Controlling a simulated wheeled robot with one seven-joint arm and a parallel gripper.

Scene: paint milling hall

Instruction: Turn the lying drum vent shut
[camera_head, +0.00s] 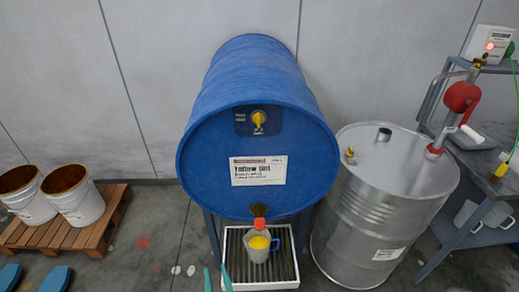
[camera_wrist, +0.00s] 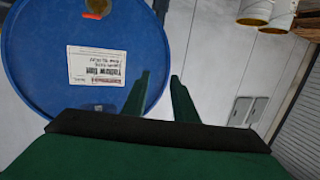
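A blue drum (camera_head: 219,172) lies on its side on a stand in the head view, its round end facing me. Its vent, a small yellow handle (camera_head: 259,118), sits on a dark plate near the top of that end. The handle looks roughly upright; the plate's marks are too small to read. In the wrist view the drum end (camera_wrist: 40,55) appears turned over, and the vent is not visible. My gripper (camera_wrist: 160,77) is open and empty, with green fingers apart. Its fingertips (camera_head: 217,279) show low in the head view, below and left of the vent, well away from it.
A tap (camera_head: 259,223) with a red part sits low on the drum, above a cup (camera_head: 258,246) with yellow contents on a grated tray (camera_head: 286,284). A steel drum (camera_head: 365,205) and bench stand right; two buckets (camera_head: 76,196) on a pallet stand left.

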